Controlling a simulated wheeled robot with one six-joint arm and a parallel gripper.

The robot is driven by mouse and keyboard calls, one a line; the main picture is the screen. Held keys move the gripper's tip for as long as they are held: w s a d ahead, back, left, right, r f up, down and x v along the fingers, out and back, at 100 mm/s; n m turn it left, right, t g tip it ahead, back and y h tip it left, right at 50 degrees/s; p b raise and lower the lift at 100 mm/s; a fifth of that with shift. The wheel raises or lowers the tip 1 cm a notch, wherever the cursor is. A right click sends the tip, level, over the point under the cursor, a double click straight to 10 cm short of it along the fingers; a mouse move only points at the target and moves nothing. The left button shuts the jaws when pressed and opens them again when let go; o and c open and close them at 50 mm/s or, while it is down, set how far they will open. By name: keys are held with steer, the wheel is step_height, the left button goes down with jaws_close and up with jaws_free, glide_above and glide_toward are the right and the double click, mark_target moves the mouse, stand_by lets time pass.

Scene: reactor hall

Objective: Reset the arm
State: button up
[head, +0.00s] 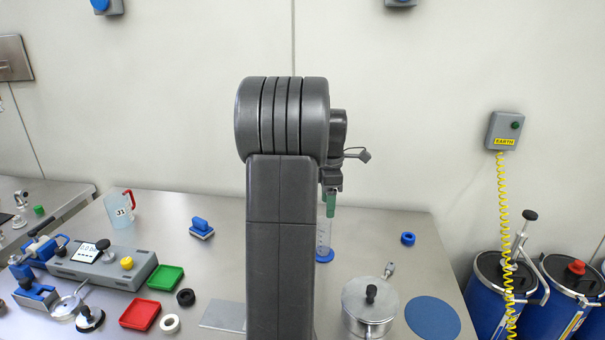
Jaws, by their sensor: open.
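My arm stands upright in the middle of the head view, a dark grey column with a thick round joint at its top. My gripper (331,188) is partly hidden behind this joint, at its right side, pointing down above the steel table (395,235). It is open, and I see nothing held in it. Just below it in the picture is a green-topped clear cylinder (323,236) with a blue base, partly hidden by my arm. I cannot tell how far apart they are.
Left on the table are a jug (120,208), a grey device (100,264), a green tray (166,278) and a red tray (140,315). A steel pot (368,308) and blue disc (432,318) lie right. Blue drums (490,300) and a yellow coiled cable (503,220) stand beyond the table.

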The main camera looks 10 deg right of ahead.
mark_target(327, 233)
step_height(327, 233, down, 11)
steer(key=shift+p, duration=0.3)
steer(key=shift+w, duration=0.1)
steer(key=shift+r, duration=1.7)
steer(key=shift+f, duration=0.1)
